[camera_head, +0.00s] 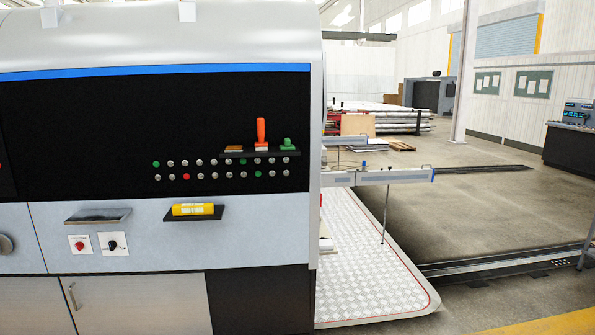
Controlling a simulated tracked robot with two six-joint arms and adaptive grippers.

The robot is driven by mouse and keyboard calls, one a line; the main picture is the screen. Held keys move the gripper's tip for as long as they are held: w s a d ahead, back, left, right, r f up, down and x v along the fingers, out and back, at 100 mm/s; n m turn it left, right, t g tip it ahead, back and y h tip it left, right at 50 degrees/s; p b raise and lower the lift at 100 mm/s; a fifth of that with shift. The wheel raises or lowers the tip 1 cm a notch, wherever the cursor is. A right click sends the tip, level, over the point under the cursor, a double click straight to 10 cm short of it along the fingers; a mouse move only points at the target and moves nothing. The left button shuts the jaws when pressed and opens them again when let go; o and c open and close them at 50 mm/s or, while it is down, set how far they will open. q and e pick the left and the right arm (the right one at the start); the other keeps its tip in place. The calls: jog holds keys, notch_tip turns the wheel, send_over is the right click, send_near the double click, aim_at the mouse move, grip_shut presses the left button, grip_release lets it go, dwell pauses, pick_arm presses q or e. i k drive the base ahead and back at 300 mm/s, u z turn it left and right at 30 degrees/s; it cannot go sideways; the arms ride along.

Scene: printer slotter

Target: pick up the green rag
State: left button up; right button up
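A small green object (287,143), which looks like the green rag, sits in a bunched heap at the right end of a small dark shelf (260,153). The shelf sticks out from the black front panel of a large machine, above rows of buttons. Neither my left gripper nor my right gripper is in view. Nothing is touching the green rag except the shelf under it.
An orange-red upright object (261,132) stands left of the rag, and a flat brown-orange item (234,148) lies further left. A yellow object (193,210) sits on a lower dark shelf. An empty ledge (98,216) is further left. Open floor lies right.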

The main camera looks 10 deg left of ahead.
aim_at(288, 146)
jog(key=u, duration=0.45)
jog(key=i, duration=1.55)
jog(key=u, duration=0.55)
jog(key=k, duration=0.9)
jog(key=u, duration=0.15)
jog(key=i, duration=0.9)
jog(key=z, duration=0.1)
